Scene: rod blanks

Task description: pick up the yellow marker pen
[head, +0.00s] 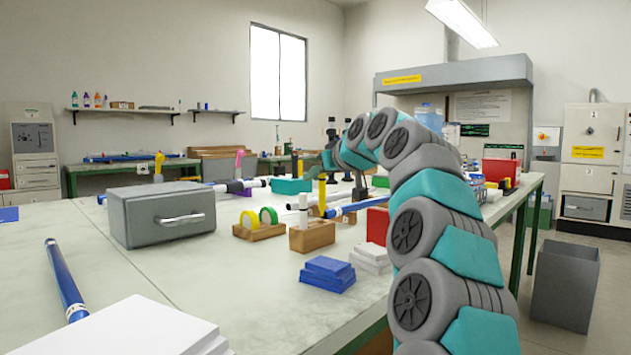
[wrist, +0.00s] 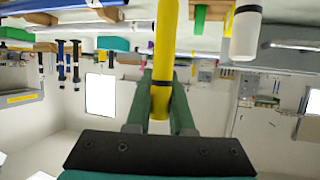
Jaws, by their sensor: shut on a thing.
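The yellow marker pen (head: 322,193) is upright in the head view, below the end of my arm. In the wrist view the yellow marker pen (wrist: 164,50) runs down between the two green fingers of my gripper (wrist: 166,108), which is shut on it. In the head view my gripper (head: 329,163) is small and partly hidden by my arm. I cannot tell whether the pen's lower end is still in the block.
A wooden holder with yellow and green rings (head: 259,231) stands left of the block. A grey box (head: 162,214) is further left. Blue blocks (head: 327,274), white slabs (head: 371,258) and a red box (head: 377,226) stand near the block.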

